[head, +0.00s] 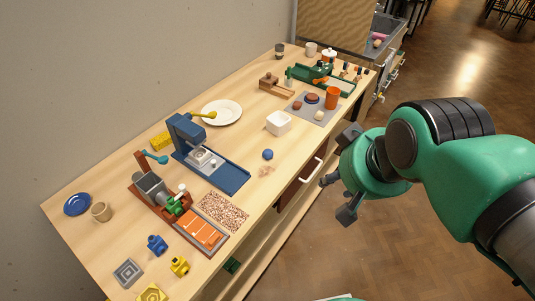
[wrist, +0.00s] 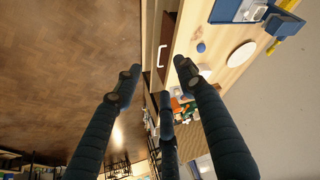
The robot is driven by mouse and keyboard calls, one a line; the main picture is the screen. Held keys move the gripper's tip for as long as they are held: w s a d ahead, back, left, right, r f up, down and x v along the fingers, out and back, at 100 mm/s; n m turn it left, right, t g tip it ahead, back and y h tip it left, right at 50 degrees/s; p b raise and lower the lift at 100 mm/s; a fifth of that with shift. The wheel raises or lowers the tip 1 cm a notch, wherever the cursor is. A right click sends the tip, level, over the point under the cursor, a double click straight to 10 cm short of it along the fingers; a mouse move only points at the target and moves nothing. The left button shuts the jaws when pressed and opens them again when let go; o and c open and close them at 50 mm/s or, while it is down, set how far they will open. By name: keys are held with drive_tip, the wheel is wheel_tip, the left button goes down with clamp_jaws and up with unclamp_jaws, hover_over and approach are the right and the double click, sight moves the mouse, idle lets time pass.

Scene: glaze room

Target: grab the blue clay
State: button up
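The blue clay (head: 267,154) is a small round ball on the wooden table, right of the blue machine and near the table's front edge. It also shows in the wrist view as a small blue ball (wrist: 201,47) beyond the right finger. My gripper (head: 336,198) is out over the floor in front of the table, to the right of the ball and clear of it. In the wrist view its dark fingers (wrist: 156,80) are spread apart with nothing between them.
A blue machine (head: 222,174) stands left of the ball, and a white square bowl (head: 278,124) stands behind it to the right. A pale pinkish piece (head: 266,171) lies just in front of the ball. A drawer with a white handle (head: 312,170) is in the table's front.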

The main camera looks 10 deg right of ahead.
drive_tip(key=shift+o, duration=0.9)
drive_tip(key=n+g+p, duration=0.6)
drive_tip(key=n+p, duration=0.3)
drive_tip(key=p, duration=0.5)
hover_over(268, 157)
wheel_tip(268, 157, down, 15)
drive_tip(key=shift+w+f, duration=0.1)
drive_tip(key=shift+f, duration=0.25)
drive_tip(key=shift+f, duration=0.1)
drive_tip(key=shift+f+b, duration=3.65)
drive_tip(key=shift+f, duration=3.15)
